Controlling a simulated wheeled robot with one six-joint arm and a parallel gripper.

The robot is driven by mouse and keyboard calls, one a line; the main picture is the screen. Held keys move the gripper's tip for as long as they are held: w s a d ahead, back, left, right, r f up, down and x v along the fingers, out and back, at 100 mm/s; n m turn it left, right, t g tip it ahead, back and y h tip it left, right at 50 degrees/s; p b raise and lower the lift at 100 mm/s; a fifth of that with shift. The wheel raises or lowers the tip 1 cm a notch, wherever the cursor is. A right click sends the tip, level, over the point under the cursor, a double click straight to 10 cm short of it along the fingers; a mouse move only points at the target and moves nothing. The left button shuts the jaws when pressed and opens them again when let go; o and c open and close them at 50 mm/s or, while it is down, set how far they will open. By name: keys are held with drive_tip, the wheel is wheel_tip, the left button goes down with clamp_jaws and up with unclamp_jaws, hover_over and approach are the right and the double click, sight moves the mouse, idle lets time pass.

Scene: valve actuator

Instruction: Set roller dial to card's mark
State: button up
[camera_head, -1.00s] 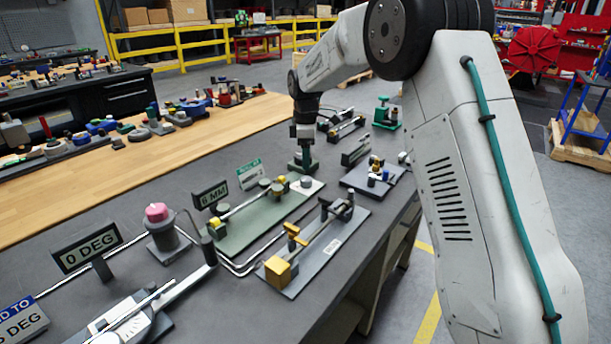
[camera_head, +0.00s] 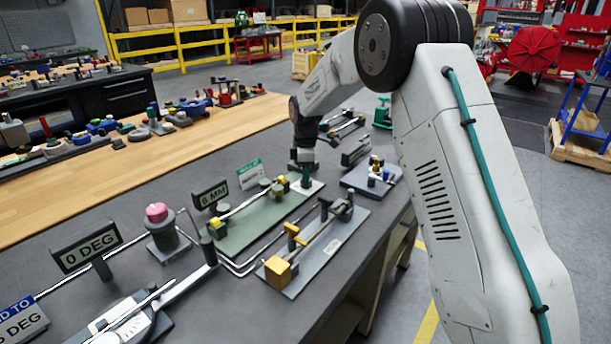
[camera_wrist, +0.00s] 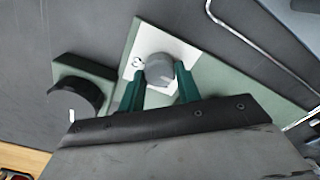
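A green base plate (camera_head: 232,238) on the grey bench carries a rod, brass-coloured fittings and, at its right end, a white number plate with a short grey round knob (camera_wrist: 160,68). My gripper (camera_head: 307,182) is down at this end; in the wrist view its green fingers (camera_wrist: 161,72) stand apart on either side of the knob, with narrow gaps. A dark roller (camera_wrist: 75,101) with a white mark sits on a green block left of the fingers. Which of these is the roller dial, I cannot tell. A small green-and-white card (camera_head: 250,174) stands behind the plate; its mark is unreadable.
A "6 MM" sign (camera_head: 210,194) and a "0 DEG" sign (camera_head: 86,247) stand to the left. A pink-topped knob (camera_head: 157,213) is between them. A grey plate with yellow blocks (camera_head: 280,270) lies in front. Other small fixtures (camera_head: 371,178) stand to the right.

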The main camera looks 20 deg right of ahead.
drive_tip(key=shift+m, duration=0.3)
drive_tip(key=m, duration=0.9)
drive_tip(key=shift+m, duration=0.4)
drive_tip(key=m, duration=0.5)
drive_tip(key=shift+d+m, duration=0.1)
drive_tip(key=shift+m, duration=0.2)
drive_tip(key=m, duration=0.4)
drive_tip(key=shift+m, duration=0.4)
drive_tip(key=o, duration=1)
drive_tip(key=shift+c, duration=0.2)
drive_tip(key=shift+r, duration=0.15)
